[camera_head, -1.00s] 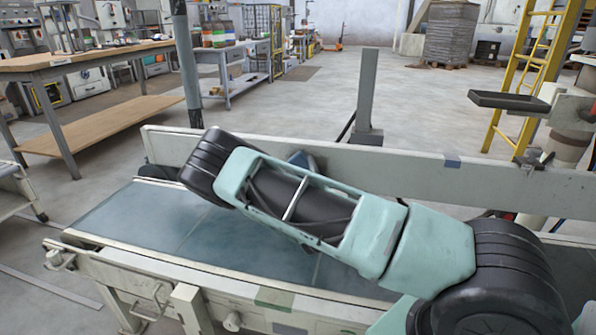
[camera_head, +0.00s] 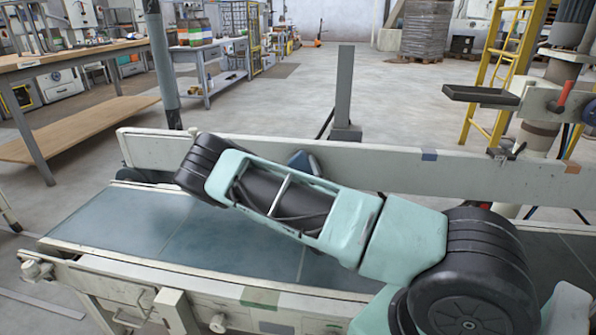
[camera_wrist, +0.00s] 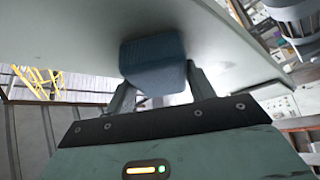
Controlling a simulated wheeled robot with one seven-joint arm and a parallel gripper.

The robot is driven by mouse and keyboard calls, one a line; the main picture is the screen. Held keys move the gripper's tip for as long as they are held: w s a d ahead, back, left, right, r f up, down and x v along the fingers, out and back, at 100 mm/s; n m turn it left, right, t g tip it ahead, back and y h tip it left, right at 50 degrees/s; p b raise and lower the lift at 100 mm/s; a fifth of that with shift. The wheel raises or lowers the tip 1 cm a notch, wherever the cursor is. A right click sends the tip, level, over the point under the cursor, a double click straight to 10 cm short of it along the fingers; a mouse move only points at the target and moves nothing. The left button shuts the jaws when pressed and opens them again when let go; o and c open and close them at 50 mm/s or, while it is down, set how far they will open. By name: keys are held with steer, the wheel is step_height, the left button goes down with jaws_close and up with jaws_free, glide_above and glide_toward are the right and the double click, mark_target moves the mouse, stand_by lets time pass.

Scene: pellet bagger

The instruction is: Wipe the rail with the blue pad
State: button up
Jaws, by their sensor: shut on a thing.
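The rail (camera_head: 385,168) is the long off-white side wall at the back of the conveyor. The blue pad (camera_head: 304,161) is at its near face, left of the middle, partly hidden behind my arm. In the wrist view the blue pad (camera_wrist: 152,60) is a rounded block held between the two fingers of my gripper (camera_wrist: 160,92). Its far side appears to meet the pale rail (camera_wrist: 75,30); the contact itself is hidden. My gripper is shut on the pad. The fingertips do not show clearly in the head view.
The conveyor belt (camera_head: 130,222) runs below my arm, with a front side frame (camera_head: 200,290). A grey post (camera_head: 343,95) stands behind the rail. A dark tray (camera_head: 480,97) juts out at upper right near a yellow ladder (camera_head: 500,60). Blue and orange patches mark the rail's right part.

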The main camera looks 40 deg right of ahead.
mark_target(282, 159)
steer(key=shift+s+d, duration=0.35)
steer(key=shift+a, duration=0.1)
steer(key=shift+w+a, duration=0.7)
steer(key=shift+w, duration=0.2)
steer(key=shift+w+a, duration=0.65)
steer(key=shift+w, duration=0.3)
steer(key=shift+w+a, duration=0.7)
steer(key=shift+w, duration=0.2)
steer(key=shift+w+a+b, duration=0.4)
steer(key=shift+w+a, duration=0.75)
steer(key=shift+w, duration=0.15)
steer(key=shift+w+a+b, duration=0.2)
steer(key=shift+w+a, duration=0.3)
steer(key=shift+w, duration=0.25)
steer(key=shift+w+a+b, duration=0.15)
steer(key=shift+w+a, duration=0.3)
steer(key=shift+w, duration=0.25)
